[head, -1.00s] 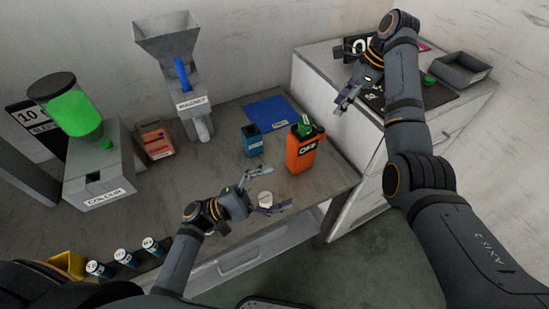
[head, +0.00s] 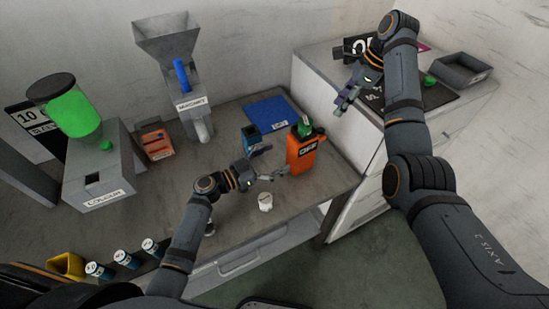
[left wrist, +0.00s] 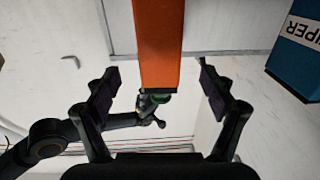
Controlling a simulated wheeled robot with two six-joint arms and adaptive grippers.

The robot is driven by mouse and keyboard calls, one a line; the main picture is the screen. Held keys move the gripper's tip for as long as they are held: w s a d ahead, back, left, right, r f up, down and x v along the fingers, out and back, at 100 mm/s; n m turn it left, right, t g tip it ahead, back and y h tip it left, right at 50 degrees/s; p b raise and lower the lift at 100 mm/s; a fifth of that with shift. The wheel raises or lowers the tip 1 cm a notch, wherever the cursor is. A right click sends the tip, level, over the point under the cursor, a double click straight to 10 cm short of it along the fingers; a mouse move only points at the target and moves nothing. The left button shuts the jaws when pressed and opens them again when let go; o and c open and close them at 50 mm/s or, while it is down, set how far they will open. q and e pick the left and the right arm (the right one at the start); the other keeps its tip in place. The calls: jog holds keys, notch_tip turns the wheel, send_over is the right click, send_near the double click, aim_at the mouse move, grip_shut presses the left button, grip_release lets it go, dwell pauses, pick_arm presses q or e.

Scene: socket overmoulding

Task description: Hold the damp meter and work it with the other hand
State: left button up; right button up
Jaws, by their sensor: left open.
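The damp meter appears to be the upright orange device (head: 302,157) with a dark label and a green top, near the table's right edge. My left gripper (head: 273,162) is open just left of it, pointing at it. In the left wrist view, the orange body (left wrist: 158,45) shows between the spread fingers of my left gripper (left wrist: 157,88), with gaps on both sides. My right gripper (head: 347,98) is up over the side cabinet, away from the device. Its jaws are too small to judge.
A blue box (head: 251,135) stands close behind my left gripper; a blue box with a white label also shows in the left wrist view (left wrist: 296,50). A small white cylinder (head: 265,202) stands near the front edge. A blue mat (head: 271,112) lies behind.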

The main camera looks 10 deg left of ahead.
aim_at(303, 145)
pick_arm(q)
jog(key=x, duration=1)
jog(key=shift+w+d, duration=0.1)
jog(key=c, duration=1.4)
pick_arm(e)
grip_shut()
